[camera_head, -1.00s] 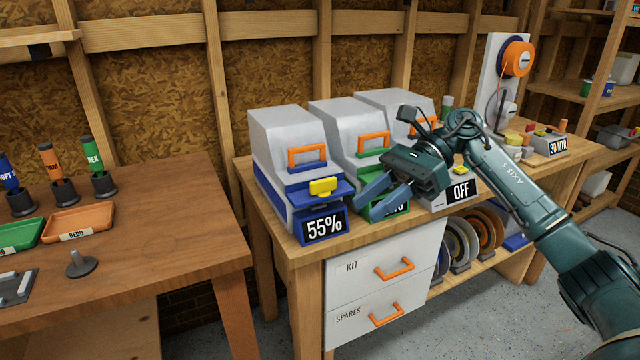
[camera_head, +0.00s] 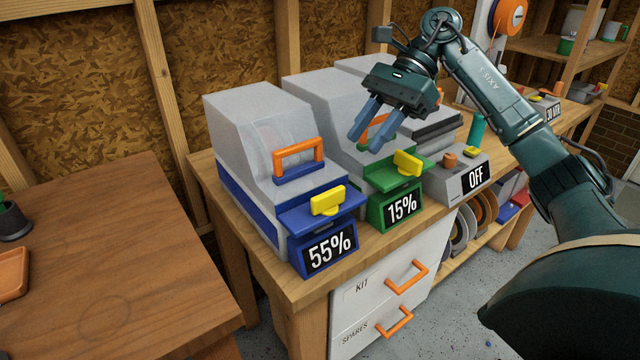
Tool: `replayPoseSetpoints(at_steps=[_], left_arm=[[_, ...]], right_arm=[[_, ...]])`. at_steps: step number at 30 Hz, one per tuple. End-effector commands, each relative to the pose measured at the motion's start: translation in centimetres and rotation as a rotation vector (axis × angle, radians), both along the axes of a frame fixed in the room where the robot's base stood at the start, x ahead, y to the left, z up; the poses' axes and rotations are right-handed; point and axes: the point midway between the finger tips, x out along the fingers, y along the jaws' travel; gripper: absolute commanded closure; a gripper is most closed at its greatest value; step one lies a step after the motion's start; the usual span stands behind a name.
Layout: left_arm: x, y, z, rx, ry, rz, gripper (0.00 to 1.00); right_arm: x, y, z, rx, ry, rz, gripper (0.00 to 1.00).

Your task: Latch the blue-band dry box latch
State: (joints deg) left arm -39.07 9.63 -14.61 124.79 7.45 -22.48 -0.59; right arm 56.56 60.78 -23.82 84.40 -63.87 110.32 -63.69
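The blue-band dry box (camera_head: 262,130) stands on the wooden bench at the left of the row, with an orange handle (camera_head: 298,157) on its front. Its yellow latch (camera_head: 328,201) sits on the blue front ledge (camera_head: 300,217), above a 55% display (camera_head: 330,250). My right gripper (camera_head: 366,143) points down, open and empty, with a gap between its two fingers. It is in the air in front of the green-band box, up and to the right of the yellow latch and apart from it. My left gripper is not in view.
The green-band box (camera_head: 315,105) with a yellow latch (camera_head: 407,163) and 15% display stands close beside it. A third box with an OFF display (camera_head: 475,178) stands further right. Drawers (camera_head: 400,280) with orange handles are below. A brown table (camera_head: 100,250) is at left.

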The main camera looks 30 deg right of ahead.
Motion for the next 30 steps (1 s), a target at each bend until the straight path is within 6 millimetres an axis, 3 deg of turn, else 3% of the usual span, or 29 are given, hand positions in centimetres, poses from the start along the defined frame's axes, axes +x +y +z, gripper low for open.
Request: replayPoseSetpoints(at_steps=[15, 30], left_arm=[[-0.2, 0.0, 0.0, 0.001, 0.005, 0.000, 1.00], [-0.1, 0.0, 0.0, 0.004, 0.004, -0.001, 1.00]], right_arm=[[-0.6, 7.1, -7.1, 0.002, 0.004, 0.002, 0.67], [-0.6, 8.3, -8.3, 0.002, 0.002, 0.000, 0.67]])
